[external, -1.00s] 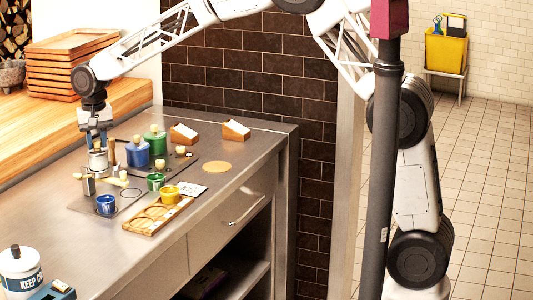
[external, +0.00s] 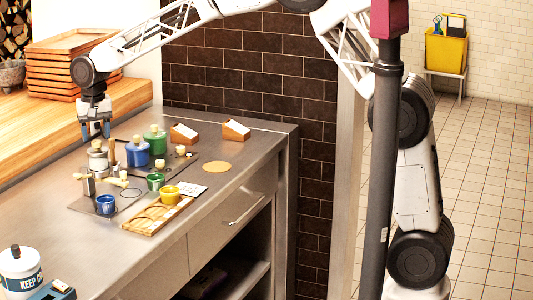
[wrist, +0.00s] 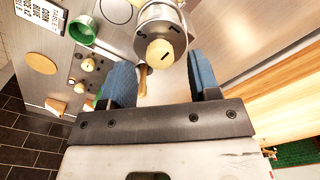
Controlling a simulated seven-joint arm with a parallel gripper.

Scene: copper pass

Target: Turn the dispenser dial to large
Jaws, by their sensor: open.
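The dispenser (external: 97,160) is a metal cylinder on the left of the counter. Its cream round dial (wrist: 160,53) sits on top in the wrist view and bears a short dark line. My gripper (external: 95,131) is above the dispenser, pointing down. In the wrist view my gripper (wrist: 161,68) is open, its two blue fingers apart on either side of the dial's lower edge, holding nothing. The dial is not clearly seen in the external view.
A blue jar (external: 137,156) and a green jar (external: 156,143) stand close right of the dispenser. A blue cup (external: 105,205), a green cup (external: 155,181) and a yellow cup (external: 170,194) by a wooden tray (external: 143,221) are in front.

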